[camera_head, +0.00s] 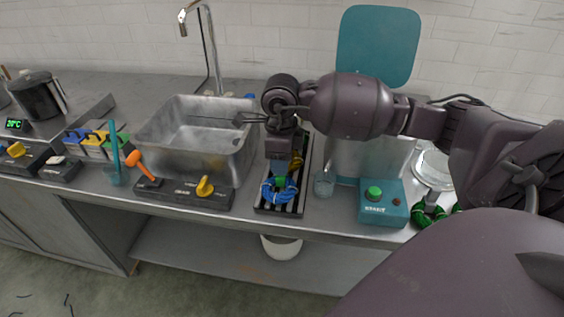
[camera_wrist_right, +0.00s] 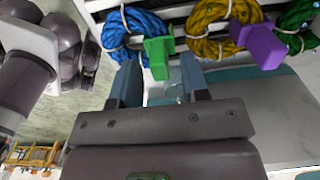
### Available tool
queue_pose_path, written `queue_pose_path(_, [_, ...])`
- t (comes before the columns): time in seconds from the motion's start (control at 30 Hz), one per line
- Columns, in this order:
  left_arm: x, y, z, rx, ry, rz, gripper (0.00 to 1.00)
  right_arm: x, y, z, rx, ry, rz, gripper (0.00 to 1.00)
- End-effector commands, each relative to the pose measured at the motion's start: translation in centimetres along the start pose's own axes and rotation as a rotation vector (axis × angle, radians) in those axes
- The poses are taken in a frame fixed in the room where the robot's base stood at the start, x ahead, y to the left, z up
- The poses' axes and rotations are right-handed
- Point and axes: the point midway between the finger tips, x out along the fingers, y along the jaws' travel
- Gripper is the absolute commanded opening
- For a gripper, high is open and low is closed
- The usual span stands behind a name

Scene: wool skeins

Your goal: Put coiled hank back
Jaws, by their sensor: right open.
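In the head view a slatted rack (camera_head: 262,206) stands on the counter. A coiled blue hank (camera_head: 287,192) with a green block lies at its near end, and a coiled yellow hank (camera_head: 297,161) is partly hidden behind my right gripper (camera_head: 280,171). The right wrist view shows the blue hank (camera_wrist_right: 137,24), its green block (camera_wrist_right: 158,58), the yellow hank (camera_wrist_right: 212,30), a purple block (camera_wrist_right: 258,45) and part of a green hank (camera_wrist_right: 301,24). My right gripper (camera_wrist_right: 160,76) is open there, with the green block showing between its fingertips. My left gripper is not in view.
A metal sink (camera_head: 160,150) is left of the rack. A glass (camera_head: 324,184), a teal box with a green button (camera_head: 383,208) and a green coil (camera_head: 428,213) are to the right. A teal board (camera_head: 378,45) leans at the wall. The counter's front edge is close.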

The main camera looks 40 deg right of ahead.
Motion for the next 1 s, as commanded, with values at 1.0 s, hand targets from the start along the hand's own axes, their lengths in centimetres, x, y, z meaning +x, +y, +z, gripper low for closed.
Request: queue_pose_path(1.0, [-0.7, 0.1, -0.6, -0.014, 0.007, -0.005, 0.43, -11.0, 0.0, 0.0, 0.000, 0.001, 0.000, 0.41])
